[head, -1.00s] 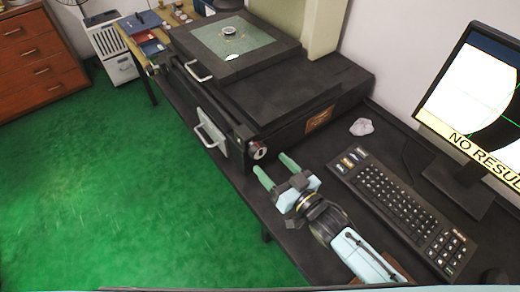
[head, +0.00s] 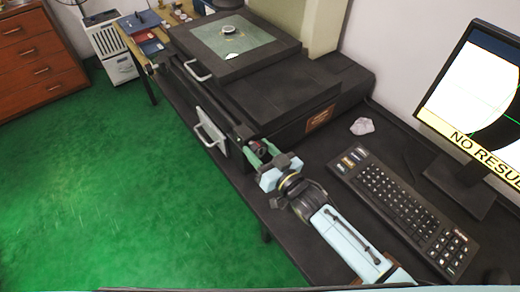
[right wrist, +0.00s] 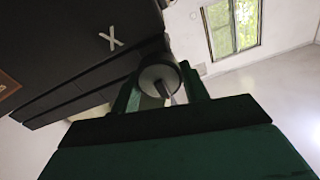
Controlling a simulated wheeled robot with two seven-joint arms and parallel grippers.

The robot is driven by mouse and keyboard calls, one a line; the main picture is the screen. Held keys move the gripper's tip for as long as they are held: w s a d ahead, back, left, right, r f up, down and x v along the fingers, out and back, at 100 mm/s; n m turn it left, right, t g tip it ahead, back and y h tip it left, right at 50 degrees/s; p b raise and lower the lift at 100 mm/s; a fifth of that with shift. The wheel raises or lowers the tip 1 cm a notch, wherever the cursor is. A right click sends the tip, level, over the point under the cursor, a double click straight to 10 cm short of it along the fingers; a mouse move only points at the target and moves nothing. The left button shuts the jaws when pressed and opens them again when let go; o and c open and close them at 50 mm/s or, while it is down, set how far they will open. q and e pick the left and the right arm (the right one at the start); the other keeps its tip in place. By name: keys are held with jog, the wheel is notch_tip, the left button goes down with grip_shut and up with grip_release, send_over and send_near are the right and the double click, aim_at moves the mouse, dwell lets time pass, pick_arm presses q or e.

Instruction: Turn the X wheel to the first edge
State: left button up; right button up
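The X wheel (head: 258,148) is a small dark knob at the near end of the measuring machine's stage. In the right wrist view the round grey wheel (right wrist: 158,73) sits between my two green fingers, close to the white X mark (right wrist: 111,40) on the black housing. My right gripper (head: 260,152) is around the wheel, its fingers on either side and apart. Whether they touch the rim cannot be told. The monitor (head: 478,95) shows a dark round shape on white, green lines and a yellow "NO RESULT" banner. My left gripper is out of view.
The stage's glass plate (head: 232,40) carries a small ring. A handle with a pale plate (head: 211,136) is on the machine's front side. A keyboard (head: 400,210) and a crumpled pale object (head: 362,126) lie on the black desk. Green floor is open at left.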

jog(key=shift+c, duration=1.1)
jog(key=shift+r+n+p, duration=0.1)
jog(key=shift+n+p, duration=0.2)
jog(key=shift+n, duration=1.4)
jog(key=o, duration=1)
jog(key=shift+s, duration=0.15)
jog(key=p+v, duration=0.1)
jog(key=v, duration=1.2)
jog(key=shift+s+d, duration=0.1)
